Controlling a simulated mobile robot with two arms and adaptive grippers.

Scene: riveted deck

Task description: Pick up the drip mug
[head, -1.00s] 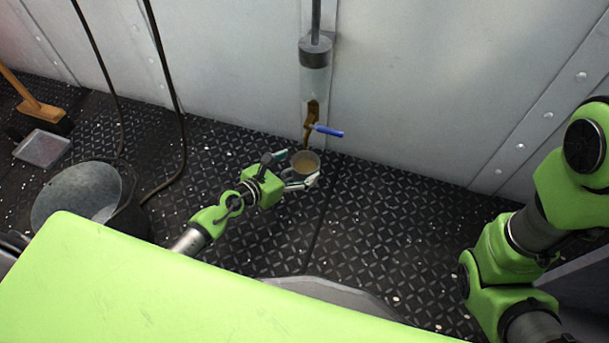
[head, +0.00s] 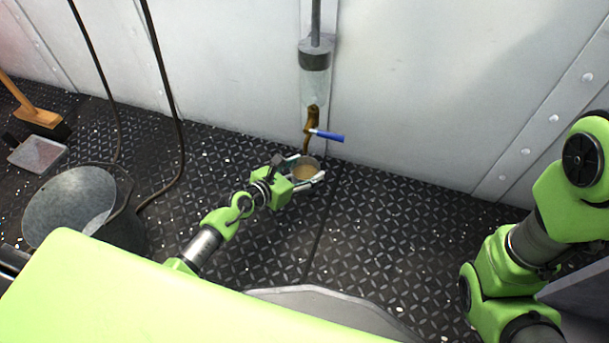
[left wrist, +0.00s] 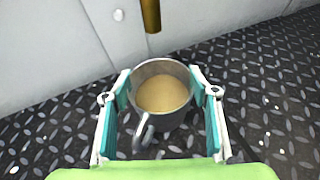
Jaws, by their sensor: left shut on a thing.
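The drip mug (head: 306,171) is a grey mug filled with a tan liquid, below the brass tap (head: 312,118) with a blue handle on the wall pipe. My left gripper (head: 305,171) is shut on the mug, with one finger on either side of it. In the left wrist view the mug (left wrist: 162,95) sits upright between the two teal-padded fingers of the gripper (left wrist: 163,92), its handle toward the camera. I cannot tell whether its base touches the floor. My right arm is at the right edge; its gripper is out of view.
A metal bucket (head: 122,215) stands at the left, with a dustpan (head: 38,154) and a broom (head: 40,116) beyond it. Dark hoses (head: 180,120) hang down the white wall (head: 235,75). The dark deck floor (head: 400,225) right of the mug is clear.

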